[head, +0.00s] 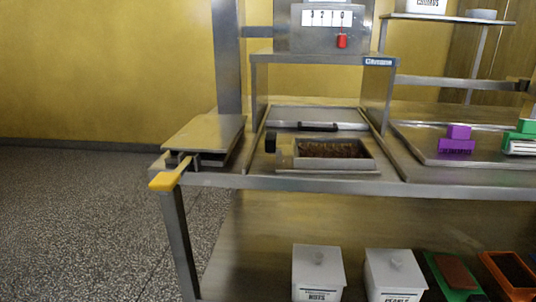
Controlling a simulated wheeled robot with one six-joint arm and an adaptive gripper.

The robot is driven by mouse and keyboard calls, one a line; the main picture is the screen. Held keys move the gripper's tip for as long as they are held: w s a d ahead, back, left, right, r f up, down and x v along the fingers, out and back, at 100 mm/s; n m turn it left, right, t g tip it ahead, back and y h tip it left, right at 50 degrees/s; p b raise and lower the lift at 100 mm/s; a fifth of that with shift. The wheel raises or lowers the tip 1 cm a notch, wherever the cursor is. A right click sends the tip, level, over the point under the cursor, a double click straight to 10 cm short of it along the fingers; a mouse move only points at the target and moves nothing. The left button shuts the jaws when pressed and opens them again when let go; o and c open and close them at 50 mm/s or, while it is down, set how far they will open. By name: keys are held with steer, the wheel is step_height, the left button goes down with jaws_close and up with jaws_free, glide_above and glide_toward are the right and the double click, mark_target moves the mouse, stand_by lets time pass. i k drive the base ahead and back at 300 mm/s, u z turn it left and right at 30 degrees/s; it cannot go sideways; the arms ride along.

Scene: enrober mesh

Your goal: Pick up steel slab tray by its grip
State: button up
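A shallow steel tray (357,164) with a dark brown filling sits on the bench under the steel machine. A tan block (285,151) and a short black cylinder (270,142) stand at its left end; this looks like its grip, but I cannot tell for sure. Behind it lies a flat steel panel or tray (285,114) with a black bar handle (318,126). I cannot tell for certain which one is the steel slab tray. My gripper is not in view.
A yellow-ended lever (166,181) juts out past the bench's left front corner, beside a raised steel plate (205,133). Purple (457,146) and green (525,128) blocks stand on the right. White lidded bins (318,270) sit below. Floor at left (70,220) is clear.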

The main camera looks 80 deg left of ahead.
mark_target(304, 154)
steer(key=u, duration=2.7)
steer(key=k, duration=0.45)
steer(key=z, duration=0.4)
steer(key=i, duration=0.35)
steer(key=z, duration=0.05)
